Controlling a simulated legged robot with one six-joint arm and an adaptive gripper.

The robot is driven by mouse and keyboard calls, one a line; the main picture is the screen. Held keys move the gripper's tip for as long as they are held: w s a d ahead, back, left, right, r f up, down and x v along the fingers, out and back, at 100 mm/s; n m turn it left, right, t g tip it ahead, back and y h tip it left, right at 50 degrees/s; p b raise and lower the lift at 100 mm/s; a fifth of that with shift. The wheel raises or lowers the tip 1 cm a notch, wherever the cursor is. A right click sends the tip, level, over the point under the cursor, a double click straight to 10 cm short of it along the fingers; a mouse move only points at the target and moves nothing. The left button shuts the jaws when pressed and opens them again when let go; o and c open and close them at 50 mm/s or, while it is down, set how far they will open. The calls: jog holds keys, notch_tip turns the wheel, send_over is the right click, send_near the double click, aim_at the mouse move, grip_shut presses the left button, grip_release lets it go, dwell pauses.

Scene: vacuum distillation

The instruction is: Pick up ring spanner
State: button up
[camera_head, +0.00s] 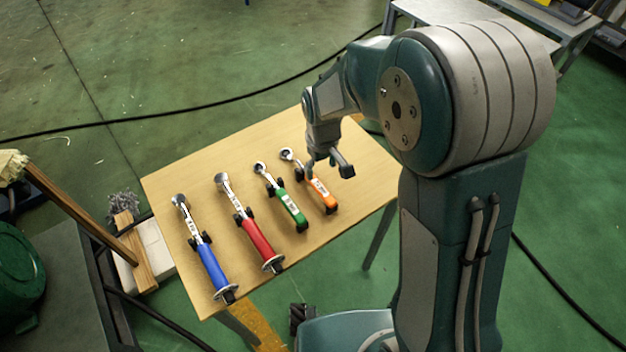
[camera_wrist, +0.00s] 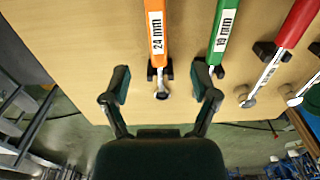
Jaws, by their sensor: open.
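Several wrenches lie side by side on small black holders. The orange one (camera_head: 322,194), marked 24 mm in the wrist view (camera_wrist: 157,25), has a ring-like metal head. The green one (camera_head: 290,207), marked 19 mm in the wrist view (camera_wrist: 222,35), also has a ring-like head. The red one (camera_head: 257,240) and the blue one (camera_head: 211,268) are longer, with round heads. Which one is meant by the ring spanner I cannot tell. My gripper (camera_head: 328,165) is open and empty near the orange wrench. In the wrist view its fingers (camera_wrist: 163,84) stand either side of the orange head, not visibly touching it.
The wooden table (camera_head: 200,165) has free room behind the heads and at its right. A black cable (camera_head: 190,110) runs on the green floor beyond it. A wooden handle (camera_head: 75,210) and a metal frame stand left of the table.

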aim_at(322, 189)
notch_tip(322, 189, down, 6)
jog(key=shift+a+r, duration=0.1)
jog(key=shift+r, duration=0.05)
jog(key=shift+w+d+f, duration=0.1)
jog(key=shift+d+f, duration=0.05)
jog(key=shift+f, duration=1.2)
jog(key=shift+w+d+f, duration=0.1)
jog(key=shift+f, duration=1.25)
grip_shut()
